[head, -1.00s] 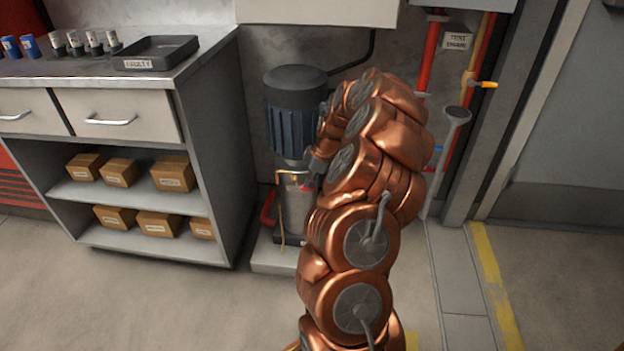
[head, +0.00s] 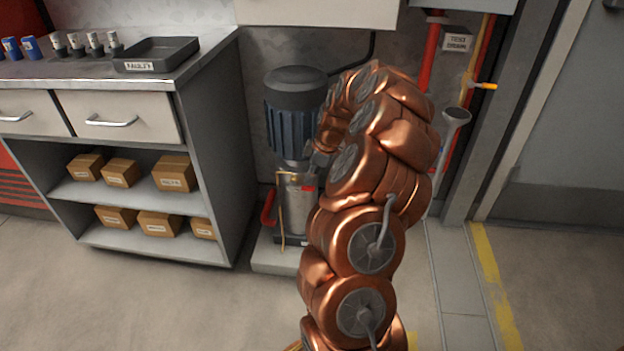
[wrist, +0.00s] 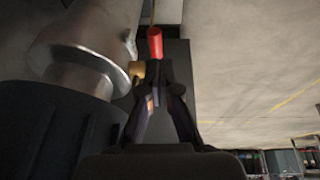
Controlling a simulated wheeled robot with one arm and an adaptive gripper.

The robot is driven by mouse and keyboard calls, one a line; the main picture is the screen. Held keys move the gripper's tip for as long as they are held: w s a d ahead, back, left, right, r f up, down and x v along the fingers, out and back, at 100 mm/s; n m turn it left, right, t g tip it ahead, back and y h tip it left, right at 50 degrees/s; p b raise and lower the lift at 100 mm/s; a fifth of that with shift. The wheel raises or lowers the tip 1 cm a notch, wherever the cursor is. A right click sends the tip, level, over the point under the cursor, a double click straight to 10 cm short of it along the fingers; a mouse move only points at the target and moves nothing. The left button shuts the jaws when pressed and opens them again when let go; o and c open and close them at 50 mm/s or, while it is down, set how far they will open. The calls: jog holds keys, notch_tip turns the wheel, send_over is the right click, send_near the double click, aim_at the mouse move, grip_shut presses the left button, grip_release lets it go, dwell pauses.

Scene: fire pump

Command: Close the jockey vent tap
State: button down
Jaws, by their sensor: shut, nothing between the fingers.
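The jockey pump (head: 297,112) stands on a low plinth, with a dark blue ribbed motor above a silver cylinder (head: 296,212). A thin brass pipe (head: 281,218) runs down its front from small brass fittings near the top of the cylinder. My gripper (head: 313,166) is beside the upper right of the cylinder, partly hidden by my arm. In the wrist view my gripper (wrist: 157,72) is shut and empty. A red handle-like piece (wrist: 155,42) shows just beyond its fingertips, and a brass fitting (wrist: 137,69) is close on their left. I cannot tell whether the fingers touch either, nor the tap's position.
A grey workbench (head: 215,150) with boxes on its shelves stands left of the pump. A tray marked faulty (head: 157,54) lies on it. At the right are red pipes, a test drain sign (head: 457,39) and a grey funnel (head: 456,115). The front floor is open.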

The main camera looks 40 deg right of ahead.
jog(key=p+v, duration=0.3)
jog(key=v, duration=0.8)
jog(key=shift+s, duration=0.35)
jog(key=shift+r, duration=0.15)
jog(key=s+a+r+g+p, duration=0.1)
jog(key=s+a+r+p, duration=0.1)
jog(key=a+r+p, duration=0.85)
jog(key=s+a+r+g+p, duration=0.15)
jog(key=a+r+p, duration=0.45)
jog(key=a+r, duration=0.8)
jog(key=s+a+r+m+p, duration=0.2)
jog(key=s+r+p, duration=0.3)
jog(key=s, duration=0.3)
jog(key=s+a+r+m+g+h+p, duration=0.1)
jog(key=s+a+r+m+p, duration=0.2)
jog(key=s+a+r+p, duration=0.2)
jog(key=s+a+r+m+g+p, duration=0.1)
jog(key=s+a+r+p, duration=0.3)
jog(key=s+p, duration=0.5)
jog(key=s+r+m, duration=0.1)
jog(key=s, duration=0.2)
jog(key=shift+s+a+r+m+h, duration=0.2)
jog(key=shift+s+a+m+h, duration=0.1)
jog(key=shift+s+m, duration=0.1)
